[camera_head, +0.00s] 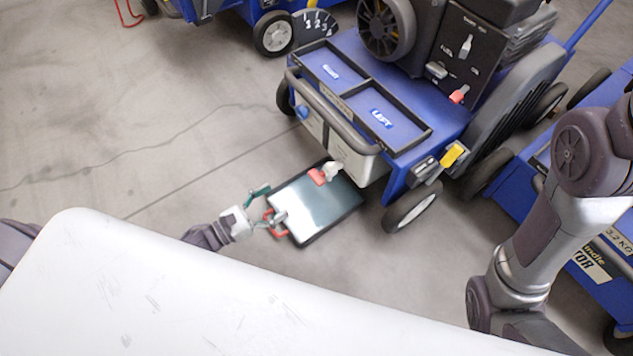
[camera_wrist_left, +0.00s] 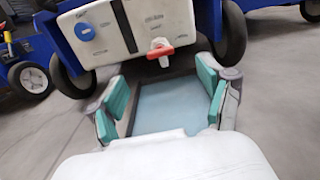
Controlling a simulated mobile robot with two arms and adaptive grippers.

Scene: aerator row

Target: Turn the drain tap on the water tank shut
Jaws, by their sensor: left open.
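The water tank (camera_head: 352,158) is a pale box under the front of a blue aerator machine, and it also shows in the left wrist view (camera_wrist_left: 118,30). Its drain tap has a red handle (camera_head: 318,177) on a pale spout low on the tank's front; in the left wrist view the red handle (camera_wrist_left: 160,48) sits right of centre. A dark-rimmed drip tray (camera_head: 318,205) lies on the floor below. My left gripper (camera_head: 268,210) is open and empty near the tray's left end, apart from the tap. The left wrist view shows its green-padded fingers (camera_wrist_left: 162,100) spread, with the tap ahead between them.
A blue knob (camera_wrist_left: 84,32) sits left of the tap on the tank. Wheels (camera_head: 412,208) flank the tank. Other blue machines stand at the back left (camera_head: 240,18) and right (camera_head: 600,250). My right arm shows at right.

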